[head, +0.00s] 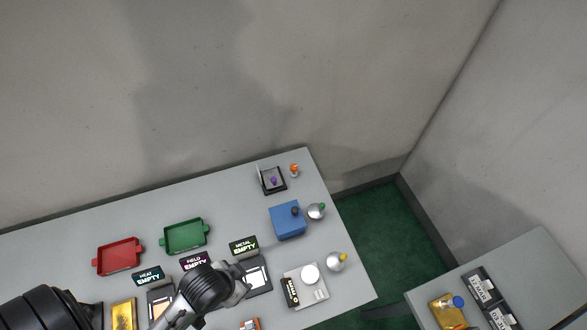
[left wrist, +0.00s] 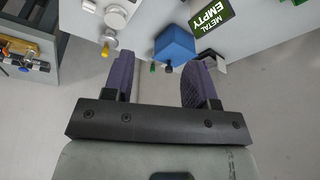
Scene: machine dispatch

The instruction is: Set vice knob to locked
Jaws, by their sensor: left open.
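A blue block (head: 288,222) with a small dark knob (head: 295,211) on it stands near the right side of the grey table (head: 225,212); no label shows that it is the vice. In the left wrist view the blue block (left wrist: 176,44) and its dark knob (left wrist: 168,66) lie just beyond the fingers. My left gripper (left wrist: 160,82) is open and empty, with its two purple fingers apart and no contact visible. In the head view my left arm reaches in over the front of the table, and its fingertips cannot be made out. My right gripper is in no view.
A silver round part with a green tip (head: 316,211) sits right beside the block. A silver part with a yellow tip (head: 336,262) and a white disc device (head: 309,275) stand in front. Green (head: 185,236) and red (head: 118,256) trays and signs are to the left.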

